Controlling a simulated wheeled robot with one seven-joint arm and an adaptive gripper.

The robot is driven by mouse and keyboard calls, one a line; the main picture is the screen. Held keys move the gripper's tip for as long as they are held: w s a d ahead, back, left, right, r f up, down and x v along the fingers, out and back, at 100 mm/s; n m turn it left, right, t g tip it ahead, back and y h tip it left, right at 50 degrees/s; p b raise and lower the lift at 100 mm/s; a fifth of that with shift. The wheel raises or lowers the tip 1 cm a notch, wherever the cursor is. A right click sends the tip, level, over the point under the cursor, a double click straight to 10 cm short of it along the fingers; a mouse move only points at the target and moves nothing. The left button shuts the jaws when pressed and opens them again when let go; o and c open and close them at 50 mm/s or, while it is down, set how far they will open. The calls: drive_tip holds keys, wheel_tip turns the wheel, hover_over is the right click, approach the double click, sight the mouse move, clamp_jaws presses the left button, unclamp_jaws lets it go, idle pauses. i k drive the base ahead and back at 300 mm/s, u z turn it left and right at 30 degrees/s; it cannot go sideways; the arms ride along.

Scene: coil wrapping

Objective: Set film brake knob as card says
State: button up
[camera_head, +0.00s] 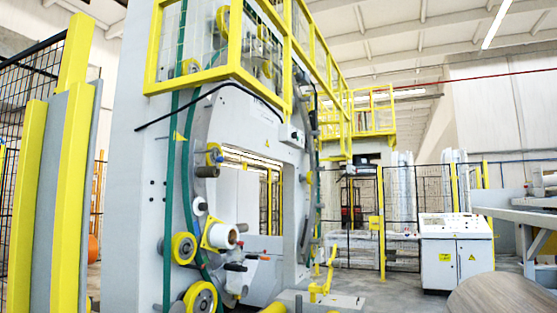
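A tall grey coil wrapping machine (140,150) fills the left and middle of the view. On its front a white roll (222,236), which looks like film, sits by a yellow bracket. Small black handle-like parts (236,267) stick out just below and right of the roll. I cannot tell which part is the film brake knob or how it is set. No card with a readable setting shows. My gripper is not in view.
Yellow pulleys (201,298) and green belts (183,190) run down the machine front. A yellow-and-grey post (66,190) and mesh fence stand at left. A white control cabinet (456,252) stands at right. Open grey floor (390,292) lies before it, with a large round object (503,296) at bottom right.

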sight(201, 207)
drive_tip(key=z, duration=0.4)
drive_tip(key=k, duration=0.5)
drive_tip(key=z, duration=0.65)
drive_tip(key=i, duration=1.85)
drive_tip(key=u, duration=1.6)
drive_tip(key=i, duration=0.6)
drive_tip(key=u, duration=0.45)
